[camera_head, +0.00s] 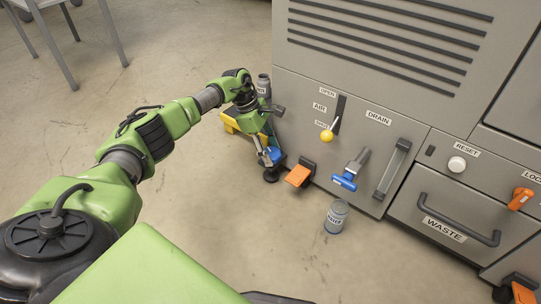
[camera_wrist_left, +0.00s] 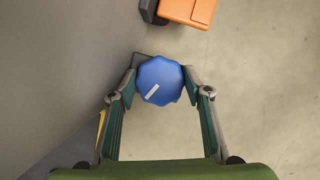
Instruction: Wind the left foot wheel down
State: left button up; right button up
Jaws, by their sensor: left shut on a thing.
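The left foot wheel is a blue lobed knob (camera_wrist_left: 160,81) with a white mark on its top. In the head view it shows as a bit of blue (camera_head: 276,156) low at the machine's left corner, partly hidden by my gripper. My left gripper (camera_head: 266,153) reaches down over it. In the left wrist view the two fingers of my left gripper (camera_wrist_left: 160,84) are at opposite sides of the wheel, shut on it. A black foot (camera_head: 271,175) stands on the floor below. My right gripper is not in view.
An orange pedal (camera_head: 299,175) sticks out just right of the wheel; it also shows in the wrist view (camera_wrist_left: 188,10). A yellow object (camera_head: 246,122) is behind my gripper. A grey can (camera_head: 337,216) stands on the floor. A blue-handled drain valve (camera_head: 346,180) juts from the panel. The left floor is open.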

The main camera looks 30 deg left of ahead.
pick_arm(q)
jog(key=shift+a+f+m, duration=0.1)
jog(key=shift+m, duration=0.3)
jog(key=o, duration=1.1)
jog(key=shift+a+r, duration=0.25)
jog(key=shift+r, duration=0.4)
jog(key=v, duration=0.6)
jog(key=shift+s+a+r, duration=0.1)
jog(key=shift+r, duration=0.25)
